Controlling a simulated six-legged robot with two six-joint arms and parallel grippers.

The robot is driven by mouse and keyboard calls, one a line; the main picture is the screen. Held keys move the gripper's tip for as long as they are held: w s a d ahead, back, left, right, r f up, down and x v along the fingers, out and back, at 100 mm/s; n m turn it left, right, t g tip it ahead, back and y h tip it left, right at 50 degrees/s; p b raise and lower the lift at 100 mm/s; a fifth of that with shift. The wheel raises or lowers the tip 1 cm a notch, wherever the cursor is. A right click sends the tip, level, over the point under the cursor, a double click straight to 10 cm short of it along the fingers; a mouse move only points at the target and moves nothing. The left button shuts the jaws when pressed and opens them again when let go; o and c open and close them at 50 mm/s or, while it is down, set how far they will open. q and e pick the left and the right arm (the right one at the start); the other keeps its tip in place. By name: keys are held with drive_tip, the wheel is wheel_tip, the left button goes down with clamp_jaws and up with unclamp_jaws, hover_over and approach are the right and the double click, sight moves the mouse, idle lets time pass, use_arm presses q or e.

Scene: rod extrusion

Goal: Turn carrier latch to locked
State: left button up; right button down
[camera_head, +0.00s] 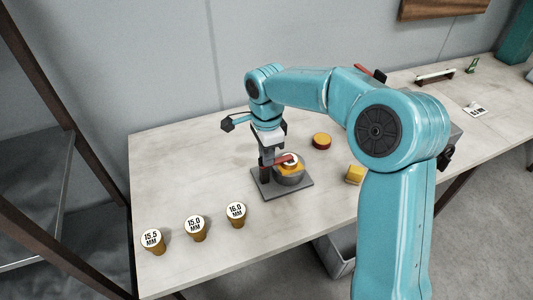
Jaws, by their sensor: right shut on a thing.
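The carrier is a grey round holder (290,177) on a dark square base plate (268,192), standing on the table. An orange piece with a white top sits in the holder. A red latch lever (285,160) lies across the holder's top and points to the right. My right gripper (266,163) reaches down at the lever's left end and is shut on it. The fingers hide that end and part of the holder's left side. My left gripper is not in view.
Brown plugs marked 15.5 MM (153,241), 15.0 MM (195,228) and 16.0 MM (236,214) stand at the front left. My right arm covers much of the table's right side.

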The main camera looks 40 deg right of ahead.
drive_tip(key=shift+w+r, duration=0.1)
drive_tip(key=shift+r, duration=0.05)
idle(0.3)
drive_tip(key=c, duration=1.2)
unclamp_jaws()
wheel_tip(320, 180, up, 16)
drive_tip(key=p, duration=0.2)
drive_tip(key=shift+r+p, duration=0.15)
drive_tip(key=shift+p, duration=0.25)
